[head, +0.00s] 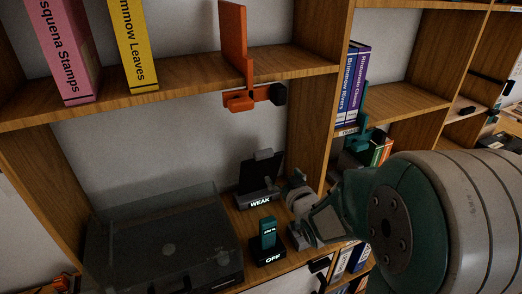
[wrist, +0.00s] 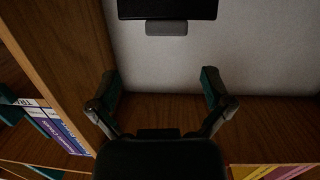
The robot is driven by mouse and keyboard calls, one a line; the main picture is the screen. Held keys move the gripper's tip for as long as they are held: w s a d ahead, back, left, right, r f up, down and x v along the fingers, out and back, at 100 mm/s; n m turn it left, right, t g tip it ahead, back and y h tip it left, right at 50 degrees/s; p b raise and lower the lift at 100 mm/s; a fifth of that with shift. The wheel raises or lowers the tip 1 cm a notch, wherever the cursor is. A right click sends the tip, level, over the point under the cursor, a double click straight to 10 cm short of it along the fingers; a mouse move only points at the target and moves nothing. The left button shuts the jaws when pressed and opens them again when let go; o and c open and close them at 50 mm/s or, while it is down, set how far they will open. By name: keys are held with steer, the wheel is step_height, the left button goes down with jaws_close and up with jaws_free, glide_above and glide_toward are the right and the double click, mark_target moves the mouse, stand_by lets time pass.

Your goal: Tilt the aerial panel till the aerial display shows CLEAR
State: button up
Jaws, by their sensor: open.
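The aerial panel (head: 262,172) is a dark plate with a grey tab (head: 263,154) on its top edge, leaning back on a small stand on the shelf. The aerial display (head: 260,203) at its foot reads WEAK. My gripper (head: 296,206) is open and empty, just right of the panel in the head view. In the wrist view my gripper's fingers (wrist: 159,78) are spread apart. The panel (wrist: 167,8) and its grey tab (wrist: 166,28) show past the fingertips, apart from them; the panel is cut off by the frame's top edge.
A small device with a teal piece (head: 268,232) and a display reading OFF stands in front of the panel. A turntable with a clear cover (head: 160,240) fills the left. An orange bracket (head: 250,97) hangs from the upper shelf. A wooden upright (head: 318,110) stands close at right.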

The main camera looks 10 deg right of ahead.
mark_target(265, 156)
steer(key=shift+t+y, duration=0.5)
steer(key=shift+t, duration=0.1)
steer(key=w, duration=0.3)
steer(key=w+a, duration=0.1)
steer(key=w, duration=0.3)
steer(key=w+a, duration=0.1)
steer(key=w, duration=0.3)
steer(key=shift+w+a+f, duration=0.2)
steer(key=shift+a+f, duration=0.05)
steer(key=shift+f, duration=0.1)
steer(key=c, duration=1.1)
